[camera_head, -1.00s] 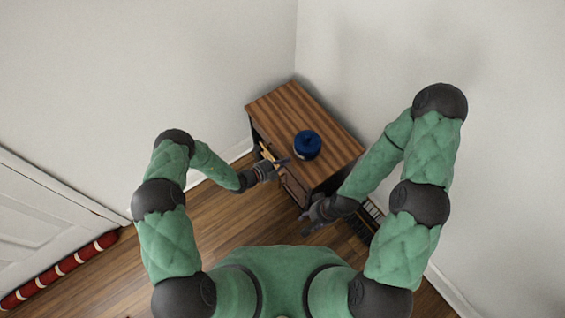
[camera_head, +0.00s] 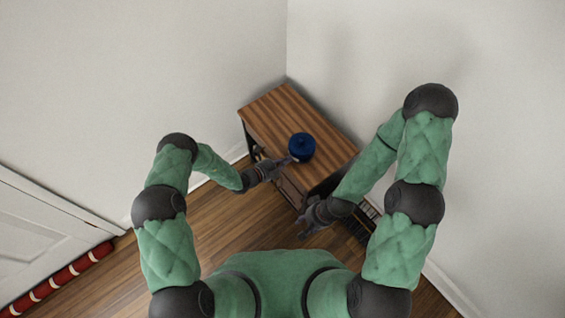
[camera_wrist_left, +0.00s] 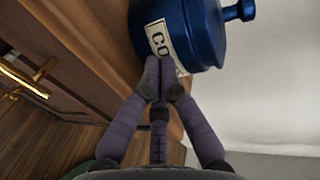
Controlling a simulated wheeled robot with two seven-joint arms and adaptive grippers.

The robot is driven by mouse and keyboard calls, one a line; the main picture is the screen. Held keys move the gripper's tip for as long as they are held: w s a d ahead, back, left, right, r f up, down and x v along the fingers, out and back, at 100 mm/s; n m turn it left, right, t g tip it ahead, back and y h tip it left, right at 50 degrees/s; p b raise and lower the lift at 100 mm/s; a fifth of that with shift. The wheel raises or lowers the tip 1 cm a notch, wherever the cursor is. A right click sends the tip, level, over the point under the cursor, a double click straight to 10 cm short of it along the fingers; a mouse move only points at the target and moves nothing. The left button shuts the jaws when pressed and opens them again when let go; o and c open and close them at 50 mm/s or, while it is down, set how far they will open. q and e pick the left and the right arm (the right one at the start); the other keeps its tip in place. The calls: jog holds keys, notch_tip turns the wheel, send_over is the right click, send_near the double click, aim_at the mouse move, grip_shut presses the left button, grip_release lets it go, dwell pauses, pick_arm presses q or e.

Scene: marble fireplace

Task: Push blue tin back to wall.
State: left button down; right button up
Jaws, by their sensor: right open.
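The blue tin (camera_head: 301,147) stands upright on the wooden cabinet (camera_head: 277,107), on the front half of its top. In the left wrist view the tin (camera_wrist_left: 205,32) has a knobbed lid and a pale label with dark letters, partly hidden by my fingers. My left gripper (camera_head: 290,160) is at the tin's near side; its fingertips are together in the left wrist view (camera_wrist_left: 160,85), against or just in front of the label, with nothing held between them. My right gripper (camera_head: 304,226) is open and empty, low in front of the cabinet.
The wall (camera_head: 400,60) runs behind the cabinet, with bare cabinet top between tin and wall. A brass handle (camera_wrist_left: 25,82) shows on the cabinet front. A dark grate (camera_head: 366,215) lies at the right. A red roll (camera_head: 60,280) lies by the white door.

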pick_arm(q)
jog(key=shift+w+d+b, duration=0.5)
jog(key=shift+w+d, duration=0.3)
jog(key=shift+d, duration=0.35)
jog(key=shift+w+d+b, duration=0.5)
jog(key=shift+w+d, duration=0.3)
jog(key=shift+d, duration=0.3)
jog(key=shift+w+d+b, duration=0.5)
jog(key=shift+w+d, duration=0.3)
jog(key=shift+d, duration=0.35)
jog(key=shift+w+d+b, duration=0.45)
jog(key=shift+w+d, duration=0.5)
jog(key=shift+d, duration=0.3)
jog(key=shift+w+d, duration=0.45)
jog(key=shift+d, duration=0.2)
jog(key=shift+a, duration=0.1)
jog(key=shift+s+a+p, duration=0.8)
jog(key=shift+s+a, duration=0.25)
jog(key=shift+a, duration=0.3)
